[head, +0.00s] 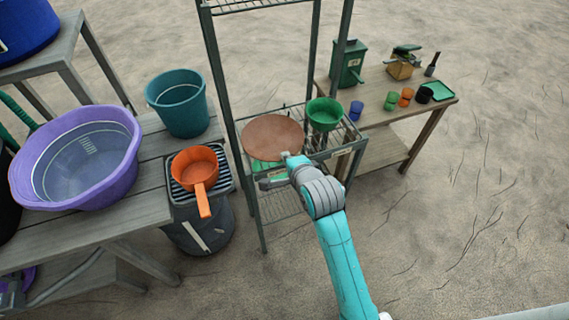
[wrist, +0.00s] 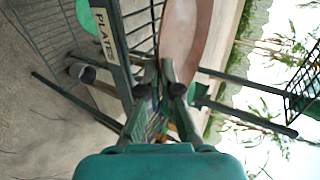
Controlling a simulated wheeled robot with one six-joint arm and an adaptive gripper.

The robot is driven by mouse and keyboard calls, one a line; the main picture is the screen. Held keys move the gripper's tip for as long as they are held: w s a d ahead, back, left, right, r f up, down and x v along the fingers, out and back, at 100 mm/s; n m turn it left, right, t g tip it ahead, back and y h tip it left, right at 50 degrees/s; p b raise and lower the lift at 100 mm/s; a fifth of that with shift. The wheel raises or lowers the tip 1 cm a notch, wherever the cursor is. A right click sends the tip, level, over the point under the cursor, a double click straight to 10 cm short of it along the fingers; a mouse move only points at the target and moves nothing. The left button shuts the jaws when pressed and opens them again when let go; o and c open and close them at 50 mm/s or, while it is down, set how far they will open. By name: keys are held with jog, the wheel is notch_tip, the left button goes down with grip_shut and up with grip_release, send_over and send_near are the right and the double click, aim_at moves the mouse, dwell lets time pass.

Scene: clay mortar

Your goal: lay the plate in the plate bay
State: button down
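The plate (head: 272,137) is a flat brown disc, seen over the left part of the metal rack's wire shelf in the head view. In the wrist view the plate (wrist: 185,35) rises from between my fingertips. My gripper (head: 284,160) is shut on its near edge; the two fingers (wrist: 159,72) are close together there. A label reading PLATE (wrist: 105,37) on the rack's front bar marks the plate bay, just left of the fingers in the wrist view. The plate hides most of the bay in the head view. I cannot tell whether the plate touches the wires.
A green bowl (head: 325,113) sits on the shelf right of the plate. Rack posts (head: 222,85) stand around the shelf.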

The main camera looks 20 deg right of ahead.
jog(key=shift+f, duration=2.35)
jog(key=shift+f, duration=0.15)
jog(key=c, duration=1.3)
grip_release()
jog(key=v, duration=1.2)
jog(key=shift+r, duration=0.2)
